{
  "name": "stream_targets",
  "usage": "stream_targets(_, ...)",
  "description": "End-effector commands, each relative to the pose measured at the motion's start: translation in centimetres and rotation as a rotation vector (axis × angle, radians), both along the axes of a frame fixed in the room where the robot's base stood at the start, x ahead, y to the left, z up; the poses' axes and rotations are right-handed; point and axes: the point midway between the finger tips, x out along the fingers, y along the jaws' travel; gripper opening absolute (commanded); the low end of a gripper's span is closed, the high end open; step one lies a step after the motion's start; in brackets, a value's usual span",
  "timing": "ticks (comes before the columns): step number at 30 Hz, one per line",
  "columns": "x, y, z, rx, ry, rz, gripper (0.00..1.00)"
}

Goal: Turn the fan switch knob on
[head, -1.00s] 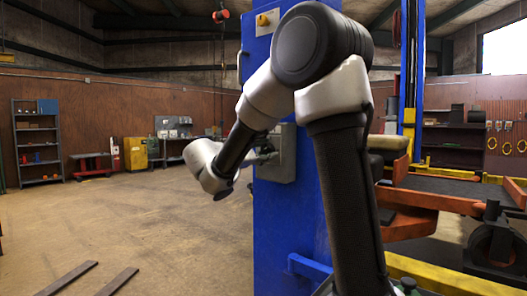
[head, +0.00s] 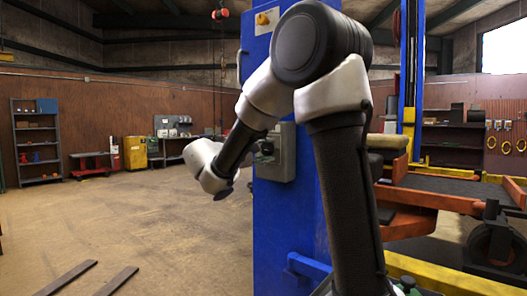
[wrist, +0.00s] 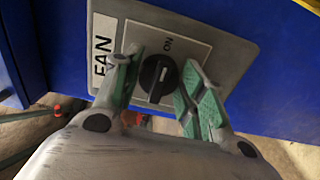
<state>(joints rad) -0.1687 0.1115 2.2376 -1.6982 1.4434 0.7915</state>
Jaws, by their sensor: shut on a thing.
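The fan switch knob (wrist: 158,78) is round and black, with a raised ridge and a white mark. It sits on a grey plate (wrist: 232,62) with a FAN label (wrist: 103,50) and ON lettering (wrist: 168,46). The white mark sits at the end of the ridge facing ON. My gripper (wrist: 162,85) has one green-padded finger on each side of the knob and is shut on it; exact pad contact is hard to see. In the head view the grey switch box (head: 283,160) is on the blue post, partly hidden by my arm.
The blue post (head: 290,220) stands close behind my arm. An orange lift arm (head: 435,199) and a yellow beam (head: 455,283) are at right. Open floor (head: 130,220) lies to the left, with two dark strips (head: 75,277) in front.

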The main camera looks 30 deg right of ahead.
Motion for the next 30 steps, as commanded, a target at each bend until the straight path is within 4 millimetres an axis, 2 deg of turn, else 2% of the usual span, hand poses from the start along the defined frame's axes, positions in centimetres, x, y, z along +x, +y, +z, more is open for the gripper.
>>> stream_targets(14,-0.05,-0.03,-0.12,0.005,-0.009,-0.002,0.17)
stream_targets(15,-0.05,-0.03,-0.12,0.005,-0.009,-0.002,0.48)
stream_targets(17,-0.05,-0.03,-0.11,0.005,-0.009,-0.002,0.59)
stream_targets(18,-0.04,-0.03,-0.10,0.005,-0.009,-0.001,0.61)
stream_targets(26,-0.02,0.00,-0.06,0.004,-0.009,-0.001,0.61)
stream_targets(30,-0.25,0.75,-0.04,0.004,-0.009,0.000,0.61)
